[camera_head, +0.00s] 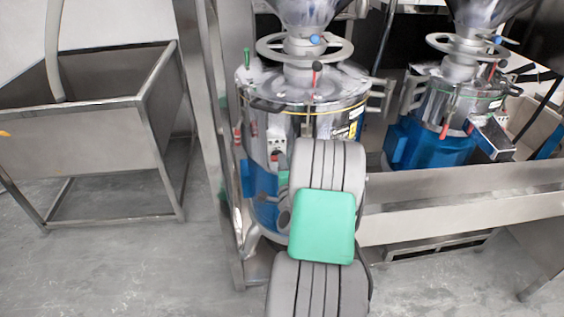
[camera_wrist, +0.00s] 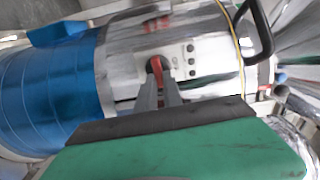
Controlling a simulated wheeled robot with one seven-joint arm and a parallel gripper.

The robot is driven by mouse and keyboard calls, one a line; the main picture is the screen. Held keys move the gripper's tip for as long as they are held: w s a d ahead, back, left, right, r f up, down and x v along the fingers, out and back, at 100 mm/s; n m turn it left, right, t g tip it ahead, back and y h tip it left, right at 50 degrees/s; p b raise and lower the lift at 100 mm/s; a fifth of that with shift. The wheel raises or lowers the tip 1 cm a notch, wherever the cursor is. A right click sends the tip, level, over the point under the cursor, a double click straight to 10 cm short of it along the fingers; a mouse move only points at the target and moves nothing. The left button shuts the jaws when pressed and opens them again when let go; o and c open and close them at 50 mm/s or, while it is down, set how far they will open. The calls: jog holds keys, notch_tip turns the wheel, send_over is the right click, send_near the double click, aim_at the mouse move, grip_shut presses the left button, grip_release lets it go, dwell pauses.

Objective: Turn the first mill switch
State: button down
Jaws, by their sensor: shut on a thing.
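The first mill (camera_head: 325,125) is a silver drum with a blue lower body, standing in the middle of the head view. Its pale switch plate (camera_head: 275,140) faces me, with dark buttons and a red switch. In the wrist view the plate (camera_wrist: 193,62) lies sideways on the drum, with the red switch (camera_wrist: 156,65) at its edge. My gripper (camera_wrist: 158,84) has its two grey fingers closed around the red switch, which is partly hidden between them. In the head view my grey and green arm covers the mill's lower front, and the fingers cannot be made out.
A second mill (camera_head: 458,105) with a blue base stands to the right. A steel beam (camera_head: 460,183) runs low across the right side. A steel basin on legs (camera_head: 85,140) stands at left. A black handle (camera_wrist: 258,25) juts from the first mill near my wrist.

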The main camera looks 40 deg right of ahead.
dwell(0.4)
jog(key=c, duration=1.5)
grip_release()
jog(key=shift+s, duration=0.1)
jog(key=b+v, duration=0.3)
jog(key=v, duration=0.4)
jog(key=shift+s+a, duration=0.2)
jog(key=shift+s, duration=0.05)
